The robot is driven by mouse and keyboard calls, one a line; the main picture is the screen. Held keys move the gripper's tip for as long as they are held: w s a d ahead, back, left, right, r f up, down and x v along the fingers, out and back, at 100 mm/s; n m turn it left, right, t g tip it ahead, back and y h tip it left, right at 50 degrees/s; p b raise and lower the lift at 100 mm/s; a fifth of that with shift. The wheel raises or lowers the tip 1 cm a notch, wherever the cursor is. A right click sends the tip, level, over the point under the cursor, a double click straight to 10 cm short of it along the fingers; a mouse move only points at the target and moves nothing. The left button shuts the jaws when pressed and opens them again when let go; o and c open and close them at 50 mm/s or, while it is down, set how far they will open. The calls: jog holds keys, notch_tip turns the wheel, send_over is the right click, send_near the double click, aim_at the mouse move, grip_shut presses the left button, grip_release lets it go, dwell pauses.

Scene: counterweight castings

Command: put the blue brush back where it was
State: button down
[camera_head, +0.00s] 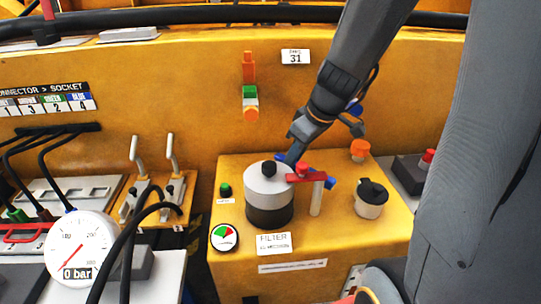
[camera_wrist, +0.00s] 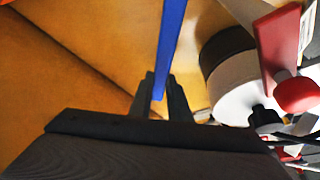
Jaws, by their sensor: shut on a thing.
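The blue brush shows in the wrist view as a long straight blue bar (camera_wrist: 170,40) running from between my fingers up to the top edge. My gripper (camera_wrist: 161,92) is shut on it. In the head view my gripper (camera_head: 293,153) points down just behind the filter canister (camera_head: 269,178). Small blue parts (camera_head: 280,157) show beside the fingertips and past the red lever; the rest of the brush is hidden there. I cannot see its bristles clearly. No place marked for the brush is clear in these views.
A red lever (camera_head: 306,176) on a pale post stands right of the canister, close to my gripper. A black-capped cup (camera_head: 371,198) and an orange knob (camera_head: 360,150) are farther right. A gauge (camera_head: 80,252) and two grey levers stand left. The yellow wall is behind.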

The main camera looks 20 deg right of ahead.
aim_at(284, 157)
notch_tip(284, 157, down, 3)
jog(key=shift+r, duration=0.2)
jog(key=w+a, duration=0.1)
jog(key=w+p, duration=0.1)
jog(key=shift+w+a+r, duration=0.3)
jog(key=shift+a+r, duration=0.1)
jog(key=w+a+p, duration=0.1)
jog(key=w+p, duration=0.1)
jog(key=w+a, duration=0.1)
jog(key=w, duration=0.1)
jog(key=shift+a+f+p, duration=0.2)
jog(key=shift+a+p, duration=0.15)
jog(key=shift+p, duration=0.05)
jog(key=shift+f, duration=0.5)
jog(key=shift+f, duration=0.15)
jog(key=c, duration=1.7)
grip_release()
jog(key=shift+d, duration=0.1)
jog(key=shift+o, duration=0.2)
jog(key=shift+r, duration=0.35)
jog(key=b+v, duration=0.1)
jog(key=v, duration=1)
jog(key=shift+s+r, duration=0.1)
jog(key=shift+r, duration=0.2)
